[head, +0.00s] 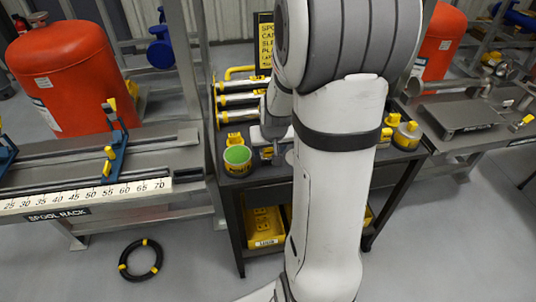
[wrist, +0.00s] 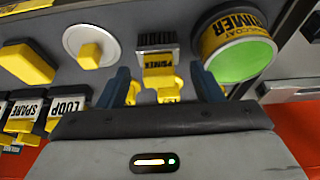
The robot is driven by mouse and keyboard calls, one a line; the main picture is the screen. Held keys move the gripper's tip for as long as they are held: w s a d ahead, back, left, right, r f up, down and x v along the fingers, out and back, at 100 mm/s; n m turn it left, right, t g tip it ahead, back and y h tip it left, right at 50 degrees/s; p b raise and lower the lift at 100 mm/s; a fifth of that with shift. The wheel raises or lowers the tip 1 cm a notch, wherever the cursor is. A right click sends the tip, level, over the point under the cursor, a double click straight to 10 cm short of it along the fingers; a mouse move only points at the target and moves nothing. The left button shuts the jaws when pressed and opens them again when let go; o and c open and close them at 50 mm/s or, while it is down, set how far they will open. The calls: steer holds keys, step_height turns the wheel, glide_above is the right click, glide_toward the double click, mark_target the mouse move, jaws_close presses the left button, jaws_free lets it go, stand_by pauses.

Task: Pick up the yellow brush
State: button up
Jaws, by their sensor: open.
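In the wrist view, a yellow brush (wrist: 159,66) with a "PRIMER" label and dark grey bristles lies on the dark cart top. Its bristles point away from my gripper. My gripper (wrist: 160,82) is open. Its two blue fingers stand on either side of the brush's yellow handle, with gaps showing on both sides. I cannot tell how far the fingertips are above the cart top. In the head view my arm hides most of the cart top, and I cannot make out the brush there.
A primer can with a green top (wrist: 238,48) stands right of the brush. A white disc with a yellow knob (wrist: 91,50) and a yellow block (wrist: 27,62) are to the left. Tagged yellow items (wrist: 22,112) sit lower left. The spool rack (head: 100,190) stands left of the cart (head: 265,180).

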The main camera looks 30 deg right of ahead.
mark_target(269, 150)
steer(key=shift+w+x, duration=0.25)
steer(key=shift+x, duration=1.65)
steer(key=shift+d+r, duration=0.1)
steer(key=shift+d, duration=0.05)
steer(key=c, duration=0.8)
